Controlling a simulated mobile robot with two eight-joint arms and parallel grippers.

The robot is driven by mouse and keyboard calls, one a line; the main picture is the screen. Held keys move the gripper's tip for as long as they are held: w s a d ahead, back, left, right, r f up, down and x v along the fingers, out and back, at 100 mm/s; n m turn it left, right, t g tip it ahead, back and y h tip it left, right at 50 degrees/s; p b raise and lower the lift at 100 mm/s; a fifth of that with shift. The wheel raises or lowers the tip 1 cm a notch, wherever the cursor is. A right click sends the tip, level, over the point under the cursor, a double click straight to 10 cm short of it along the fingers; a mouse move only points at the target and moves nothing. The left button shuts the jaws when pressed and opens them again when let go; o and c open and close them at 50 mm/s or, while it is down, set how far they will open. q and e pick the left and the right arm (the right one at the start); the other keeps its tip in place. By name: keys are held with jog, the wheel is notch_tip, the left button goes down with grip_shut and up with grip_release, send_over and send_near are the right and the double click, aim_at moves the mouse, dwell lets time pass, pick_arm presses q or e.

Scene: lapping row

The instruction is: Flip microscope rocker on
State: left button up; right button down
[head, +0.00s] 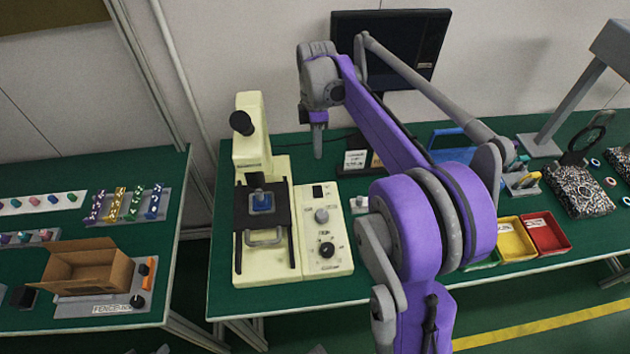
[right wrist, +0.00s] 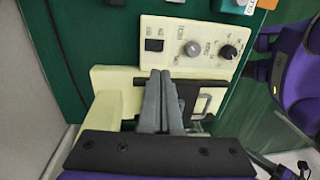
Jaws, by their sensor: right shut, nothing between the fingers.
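The cream microscope (head: 251,130) stands on the green table in the head view, with a black stage holding a small blue piece. Its control panel (head: 341,260) is on its right side. A black rocker (head: 318,192) sits at the panel's far end, above two round knobs; it also shows in the right wrist view (right wrist: 154,45). I cannot tell which way the rocker is tipped. My right gripper (head: 318,150) is shut and empty, pointing down beyond the panel's far end in the head view. Its closed fingers (right wrist: 161,80) show below the panel in the right wrist view. My left gripper is not in view.
A dark monitor (head: 390,42) stands behind my right arm. A small label card (head: 355,161) stands right of the gripper. Yellow (head: 514,240) and red (head: 547,233) trays lie farther right. A separate table with a cardboard box (head: 88,268) is at left.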

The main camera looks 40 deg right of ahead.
aim_at(318, 194)
jog(key=shift+s+a, duration=0.1)
jog(key=shift+s, duration=0.05)
jog(key=f, duration=0.4)
jog(key=s+f, duration=0.1)
jog(key=f, duration=0.9)
jog(key=shift+s+a+b, duration=0.2)
jog(key=shift+a+b, duration=0.15)
jog(key=shift+a, duration=0.05)
jog(key=shift+s+f+b, duration=0.1)
jog(key=shift+f+b, duration=0.25)
jog(key=shift+b, duration=0.05)
jog(key=shift+a+r, duration=0.1)
jog(key=shift+r, duration=0.15)
